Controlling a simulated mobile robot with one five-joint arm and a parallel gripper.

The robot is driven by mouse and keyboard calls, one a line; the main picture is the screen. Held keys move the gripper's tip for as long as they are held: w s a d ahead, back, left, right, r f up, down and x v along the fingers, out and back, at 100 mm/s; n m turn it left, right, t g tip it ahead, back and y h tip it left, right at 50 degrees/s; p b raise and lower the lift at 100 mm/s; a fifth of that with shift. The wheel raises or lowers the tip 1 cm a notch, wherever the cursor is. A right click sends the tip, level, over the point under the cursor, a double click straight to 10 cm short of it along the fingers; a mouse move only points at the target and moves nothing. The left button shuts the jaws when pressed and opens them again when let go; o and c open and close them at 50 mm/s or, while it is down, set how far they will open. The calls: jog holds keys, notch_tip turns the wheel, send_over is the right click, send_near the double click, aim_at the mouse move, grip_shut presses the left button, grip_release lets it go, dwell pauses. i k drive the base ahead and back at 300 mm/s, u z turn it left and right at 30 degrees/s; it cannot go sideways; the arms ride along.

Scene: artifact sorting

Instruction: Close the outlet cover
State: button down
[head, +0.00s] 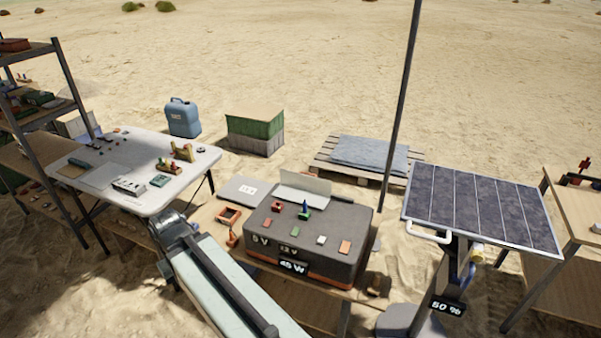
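A dark grey power box (340,225) with an orange lower band stands on a low wooden table. Its front carries the labels "5 V", "12 V" and "45 W". A pale flat panel (304,187), which looks like the outlet cover, stands raised and tilted along the box's back edge. The box top is exposed, with small red, green, white and orange pieces on it, and a blue-green one standing up (304,211). My arm reaches in from the bottom, left of the box. I cannot make out my gripper or its fingers.
A pale plate (241,190) and an orange open tray (229,216) lie left of the box. A white table (205,161) with small items stands at left. A solar panel (480,207) and dark pole (402,100) stand at right. Open sand lies behind.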

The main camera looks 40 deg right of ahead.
aim_at(298, 187)
jog(key=i, duration=1.65)
jog(key=u, duration=0.05)
